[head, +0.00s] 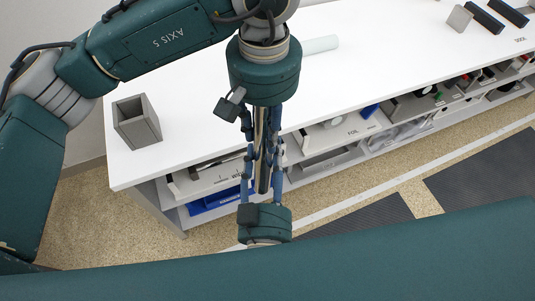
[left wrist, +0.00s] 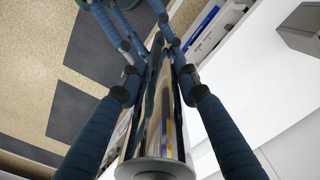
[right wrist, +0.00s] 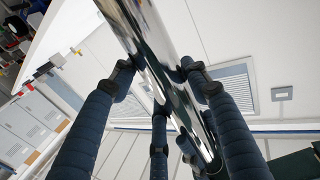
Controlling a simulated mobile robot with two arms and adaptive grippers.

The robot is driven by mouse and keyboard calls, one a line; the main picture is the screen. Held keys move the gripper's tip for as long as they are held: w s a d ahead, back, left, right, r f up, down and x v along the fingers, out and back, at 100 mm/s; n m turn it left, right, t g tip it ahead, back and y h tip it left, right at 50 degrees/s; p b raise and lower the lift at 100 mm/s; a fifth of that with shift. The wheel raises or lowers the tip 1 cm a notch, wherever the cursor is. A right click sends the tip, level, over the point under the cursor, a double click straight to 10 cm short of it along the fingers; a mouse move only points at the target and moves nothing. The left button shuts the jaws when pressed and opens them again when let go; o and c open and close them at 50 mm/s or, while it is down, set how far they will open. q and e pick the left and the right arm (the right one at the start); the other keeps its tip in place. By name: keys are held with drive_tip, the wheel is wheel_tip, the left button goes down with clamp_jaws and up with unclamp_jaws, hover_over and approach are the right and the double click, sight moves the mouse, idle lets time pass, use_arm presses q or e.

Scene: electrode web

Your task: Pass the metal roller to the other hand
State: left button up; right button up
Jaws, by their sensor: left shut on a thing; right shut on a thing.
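The metal roller (head: 261,150) is a shiny chrome cylinder held in the air in front of the white table. In the head view my left gripper (head: 261,140) comes down on it from above and my right gripper (head: 261,175) comes up from below. In the left wrist view the roller (left wrist: 160,120) runs between my left fingers (left wrist: 155,88), with my right fingers (left wrist: 150,40) beyond. In the right wrist view the roller (right wrist: 150,50) passes between my right fingers (right wrist: 155,78). Both grippers are shut on it.
Shelves below hold bins, one labelled FOIL (head: 340,133), and a blue tray (head: 212,203). Dark mats (head: 490,170) lie on the floor.

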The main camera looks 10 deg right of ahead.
use_arm(q)
drive_tip(key=o, duration=1.2)
drive_tip(key=shift+s+d, duration=0.1)
drive_tip(key=shift+d, duration=0.05)
drive_tip(key=shift+r, duration=0.1)
